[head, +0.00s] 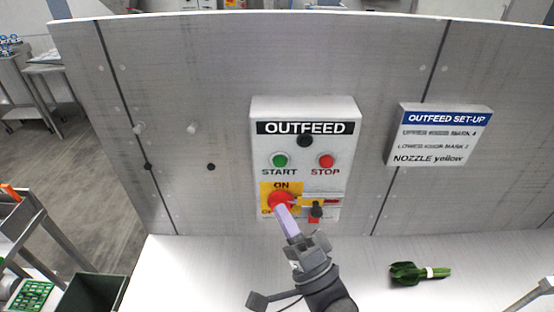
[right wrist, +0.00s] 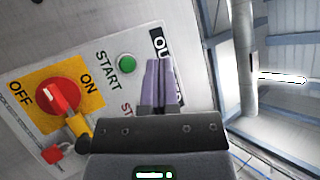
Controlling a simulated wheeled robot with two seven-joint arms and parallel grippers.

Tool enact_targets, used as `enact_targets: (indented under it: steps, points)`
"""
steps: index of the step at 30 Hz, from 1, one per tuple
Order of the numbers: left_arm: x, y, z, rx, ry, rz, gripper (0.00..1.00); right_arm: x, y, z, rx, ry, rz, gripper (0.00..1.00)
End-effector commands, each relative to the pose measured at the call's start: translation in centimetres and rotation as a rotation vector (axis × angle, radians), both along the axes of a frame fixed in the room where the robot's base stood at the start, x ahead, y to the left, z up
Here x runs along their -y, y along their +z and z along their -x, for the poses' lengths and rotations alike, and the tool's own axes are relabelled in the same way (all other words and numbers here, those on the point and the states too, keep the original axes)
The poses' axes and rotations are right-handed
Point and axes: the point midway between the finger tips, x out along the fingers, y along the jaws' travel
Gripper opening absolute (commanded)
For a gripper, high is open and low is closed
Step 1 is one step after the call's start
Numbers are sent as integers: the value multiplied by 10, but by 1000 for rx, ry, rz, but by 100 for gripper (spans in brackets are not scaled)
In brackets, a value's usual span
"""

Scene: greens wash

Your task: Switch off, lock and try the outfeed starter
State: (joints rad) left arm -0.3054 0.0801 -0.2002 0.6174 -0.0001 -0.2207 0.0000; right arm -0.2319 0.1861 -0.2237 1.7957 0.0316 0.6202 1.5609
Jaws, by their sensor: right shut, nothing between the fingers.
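The white OUTFEED starter box (head: 304,110) is on the grey panel, with a green START button (head: 280,160) and a red STOP button (head: 326,160). Below them is a red rotary switch (head: 276,198) on a yellow ON/OFF plate (head: 267,189). My right gripper (head: 284,210) is shut and empty, its pale fingers overlapping the switch in the head view; contact cannot be told. The right wrist view shows the switch (right wrist: 57,97) left of the fingers (right wrist: 158,88); which mark it points to is unclear. A small red padlock-like piece (right wrist: 56,152) shows near a yellow part (right wrist: 79,127). My left gripper is not in view.
An OUTFEED SET-UP sign (head: 438,136) is on the panel at right. A dark green bin (head: 95,292) and a green basket (head: 32,296) stand at lower left.

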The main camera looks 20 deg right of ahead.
Motion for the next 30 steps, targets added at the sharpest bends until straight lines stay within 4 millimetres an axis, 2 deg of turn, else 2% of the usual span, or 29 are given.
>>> enact_targets:
  steps: [5,18,24,30]
  points:
    - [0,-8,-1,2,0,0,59,4,-2,-14,3,-1,1,0]
    - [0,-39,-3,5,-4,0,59,21,-2,-73,2,0,2,0]
    - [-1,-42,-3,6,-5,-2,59,24,-1,-84,0,-2,1,0]
    - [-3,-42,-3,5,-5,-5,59,24,0,-85,-1,-1,1,0]
